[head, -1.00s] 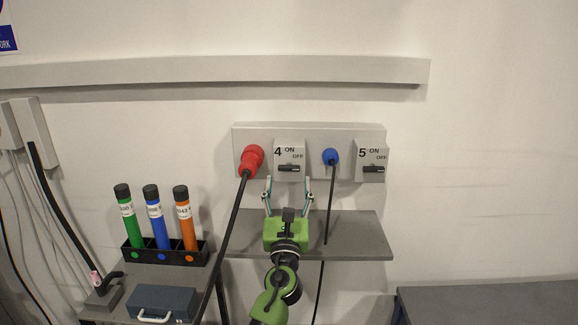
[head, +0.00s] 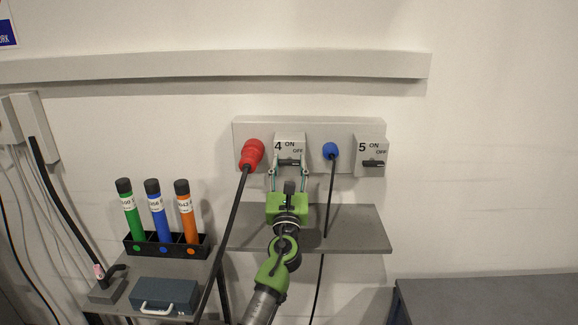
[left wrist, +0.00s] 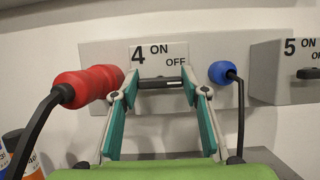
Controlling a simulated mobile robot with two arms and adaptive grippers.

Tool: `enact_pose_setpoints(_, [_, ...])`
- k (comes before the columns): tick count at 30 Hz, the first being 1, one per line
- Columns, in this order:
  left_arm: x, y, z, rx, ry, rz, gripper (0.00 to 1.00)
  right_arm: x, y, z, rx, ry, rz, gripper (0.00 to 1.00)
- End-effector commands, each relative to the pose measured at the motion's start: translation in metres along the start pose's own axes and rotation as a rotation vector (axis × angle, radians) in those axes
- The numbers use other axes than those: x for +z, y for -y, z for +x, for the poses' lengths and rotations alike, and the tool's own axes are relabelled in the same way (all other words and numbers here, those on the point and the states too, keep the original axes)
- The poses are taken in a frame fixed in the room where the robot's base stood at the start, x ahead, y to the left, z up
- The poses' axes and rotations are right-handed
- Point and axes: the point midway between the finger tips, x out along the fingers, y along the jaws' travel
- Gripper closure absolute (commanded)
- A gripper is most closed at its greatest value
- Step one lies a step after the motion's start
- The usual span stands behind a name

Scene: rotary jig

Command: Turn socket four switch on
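The socket four switch (head: 289,162) is a dark handle on a grey box marked 4, ON and OFF, on the wall panel. Its handle lies about level; it also shows in the left wrist view (left wrist: 160,83). My left gripper (head: 289,168) reaches up to it from below. Its two fingertips (left wrist: 160,90) are drawn in at the left and right ends of the handle and appear to touch it. The fingertips partly cover the handle's ends. My right gripper is not in view.
A red plug (head: 251,154) with a black cable is close left of the switch, a blue plug (head: 330,151) close right. Socket five switch (head: 373,163) is farther right. A grey shelf (head: 350,230) lies below. A rack (head: 140,245) of coloured tubes stands at left.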

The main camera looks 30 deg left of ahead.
Motion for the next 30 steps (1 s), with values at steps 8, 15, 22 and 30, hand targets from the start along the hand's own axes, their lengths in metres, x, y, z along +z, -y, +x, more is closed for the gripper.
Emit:
enact_pose_setpoints(8, [-0.002, 0.001, -0.001, 0.016, 0.000, -0.039, 0.80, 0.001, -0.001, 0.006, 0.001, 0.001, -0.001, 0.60])
enact_pose_setpoints(15, [-0.003, 0.001, -0.002, 0.072, 0.002, -0.174, 0.80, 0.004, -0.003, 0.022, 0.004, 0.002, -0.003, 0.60])
enact_pose_setpoints(22, [-0.003, 0.001, -0.002, 0.152, 0.002, -0.368, 0.80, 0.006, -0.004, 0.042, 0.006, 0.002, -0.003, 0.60])
enact_pose_setpoints(30, [-0.002, 0.002, -0.001, 0.249, 0.002, -0.606, 0.80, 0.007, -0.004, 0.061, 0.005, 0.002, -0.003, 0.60])
